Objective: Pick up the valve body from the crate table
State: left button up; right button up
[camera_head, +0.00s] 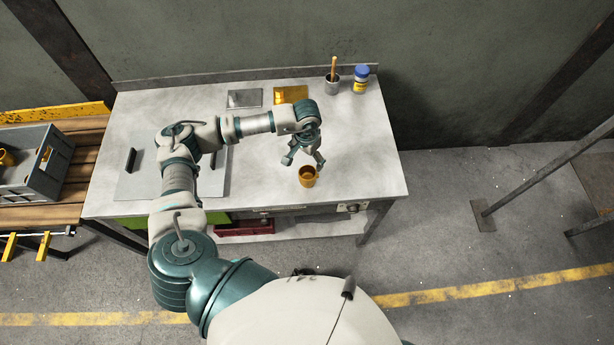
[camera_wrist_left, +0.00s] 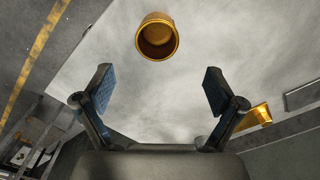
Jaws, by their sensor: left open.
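A brass-coloured hollow cylinder (camera_head: 308,180), which looks like the valve body, stands on the grey metal table (camera_head: 360,190) toward its front right. It also shows in the left wrist view (camera_wrist_left: 157,38), with its dark open mouth visible. My left gripper (camera_head: 305,162) is open and empty, with its fingers apart just behind and above the cylinder in the head view. In the left wrist view, the cylinder lies beyond the fingertips (camera_wrist_left: 158,88), roughly centred between them, and not between the pads. My right gripper is not in view.
A grey crate (camera_head: 43,184) with brass-coloured parts inside sits on wooden planks at the far left. At the table's back are a brass-coloured block (camera_head: 291,94), a metal plate (camera_head: 244,98), a cup with a handled tool (camera_head: 332,84) and a blue-lidded jar (camera_head: 360,80). The table's right side is clear.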

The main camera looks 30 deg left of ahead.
pick_arm(q)
send_near(309, 174)
jog(key=shift+s+f+p, duration=0.15)
jog(key=shift+s+f, duration=0.05)
jog(key=shift+s, duration=0.3)
jog(key=shift+s+f+p, duration=0.15)
jog(key=shift+s+f, duration=0.05)
jog(key=shift+s, duration=0.3)
jog(key=shift+d+f, duration=0.4)
jog(key=shift+f, duration=0.1)
notch_tip(309, 174, down, 4)
jog(key=shift+f+p, duration=0.25)
jog(key=shift+p, duration=0.5)
jog(key=shift+a+f, duration=0.25)
jog(key=shift+a, duration=0.15)
jog(key=c, duration=0.8)
jog(key=shift+d+r, duration=0.1)
jog(key=shift+d, duration=0.15)
jog(key=c, duration=0.8)
jog(key=shift+w+d, duration=0.1)
